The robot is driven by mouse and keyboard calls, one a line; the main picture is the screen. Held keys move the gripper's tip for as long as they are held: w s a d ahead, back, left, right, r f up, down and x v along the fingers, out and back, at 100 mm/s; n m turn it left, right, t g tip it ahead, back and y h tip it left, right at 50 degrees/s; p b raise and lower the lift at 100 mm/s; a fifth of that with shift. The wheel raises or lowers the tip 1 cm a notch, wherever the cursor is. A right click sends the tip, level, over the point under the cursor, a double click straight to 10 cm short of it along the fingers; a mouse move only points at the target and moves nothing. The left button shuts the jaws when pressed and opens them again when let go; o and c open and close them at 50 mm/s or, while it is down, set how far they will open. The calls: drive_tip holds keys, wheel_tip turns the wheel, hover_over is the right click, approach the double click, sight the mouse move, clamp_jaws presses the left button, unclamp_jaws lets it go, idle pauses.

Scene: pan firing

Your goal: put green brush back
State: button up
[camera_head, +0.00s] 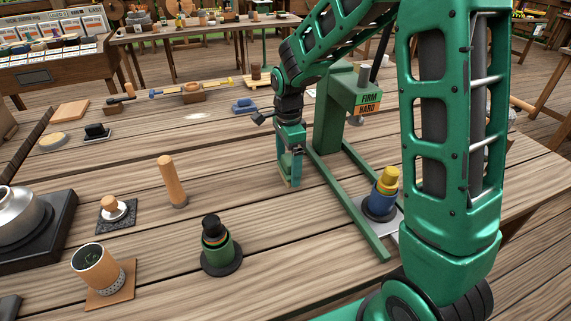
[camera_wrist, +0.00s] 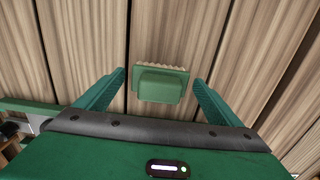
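The green brush (camera_wrist: 160,84), a green block with a pale bristle edge, shows in the wrist view over the wooden planks. It lies between the two fingers of my gripper (camera_wrist: 159,77), with a clear gap on each side. The fingers are open and do not touch it. In the head view my gripper (camera_head: 290,172) points down low over the table, just left of the green press stand. The brush cannot be made out clearly there. I cannot tell how far it is below the fingertips.
A green press stand (camera_head: 330,125) is close to the right of my gripper. A blue cylinder with a yellow top (camera_head: 383,190) stands beyond its rail. A dark green cylinder (camera_head: 219,252) and a wooden cylinder (camera_head: 172,181) stand to the left. A blue object (camera_head: 244,105) lies farther back.

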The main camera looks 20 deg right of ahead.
sight(288, 159)
wheel_tip(288, 159, up, 12)
drive_tip(key=shift+r, duration=0.15)
idle(0.5)
idle(0.3)
